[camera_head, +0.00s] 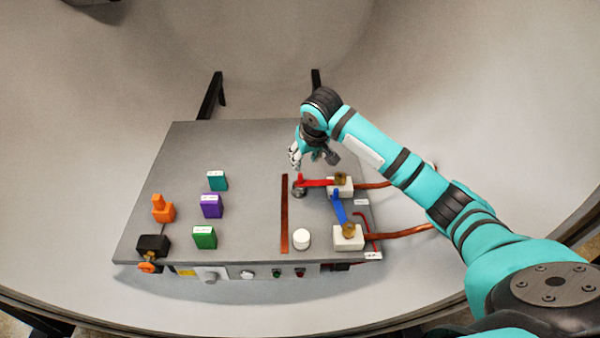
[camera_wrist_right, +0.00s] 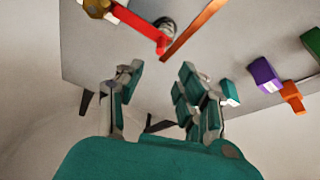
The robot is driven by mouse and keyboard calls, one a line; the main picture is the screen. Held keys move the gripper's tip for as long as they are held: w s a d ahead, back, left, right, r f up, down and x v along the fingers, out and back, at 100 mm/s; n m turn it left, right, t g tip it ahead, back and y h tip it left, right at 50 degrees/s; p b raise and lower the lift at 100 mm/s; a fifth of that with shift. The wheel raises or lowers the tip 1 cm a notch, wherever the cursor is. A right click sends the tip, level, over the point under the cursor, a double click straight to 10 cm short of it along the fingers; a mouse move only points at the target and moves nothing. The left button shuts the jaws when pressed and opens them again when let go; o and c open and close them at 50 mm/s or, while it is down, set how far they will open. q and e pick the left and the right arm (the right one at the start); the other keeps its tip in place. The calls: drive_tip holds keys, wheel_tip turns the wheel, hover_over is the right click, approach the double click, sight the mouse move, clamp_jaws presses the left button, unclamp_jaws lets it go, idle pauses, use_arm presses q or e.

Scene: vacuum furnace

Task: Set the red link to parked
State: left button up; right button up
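The red link (camera_head: 318,183) is a flat bar on the grey panel (camera_head: 245,150). Its right end is at a brass pivot on a white block (camera_head: 346,192); its free left end has a small upright red handle and lies at or over a round metal post (camera_head: 298,191). It also shows at the top of the right wrist view (camera_wrist_right: 138,24). My right gripper (camera_head: 297,157) is just behind the handle, above the panel. In the wrist view its fingers (camera_wrist_right: 162,70) are apart with nothing between them, and the link end lies beyond the tips. My left gripper is not in view.
A blue link (camera_head: 339,208) runs to a second white block (camera_head: 348,242). A copper strip (camera_head: 284,215) lies left of the post, near a white knob (camera_head: 302,239). Teal (camera_head: 217,181), purple (camera_head: 211,206) and green (camera_head: 204,238) blocks stand farther left, beside an orange part (camera_head: 162,209).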

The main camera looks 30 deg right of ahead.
sight(300, 174)
drive_tip(key=p+x, duration=0.1)
drive_tip(key=x, duration=1)
drive_tip(key=shift+w+f, duration=0.1)
clamp_jaws()
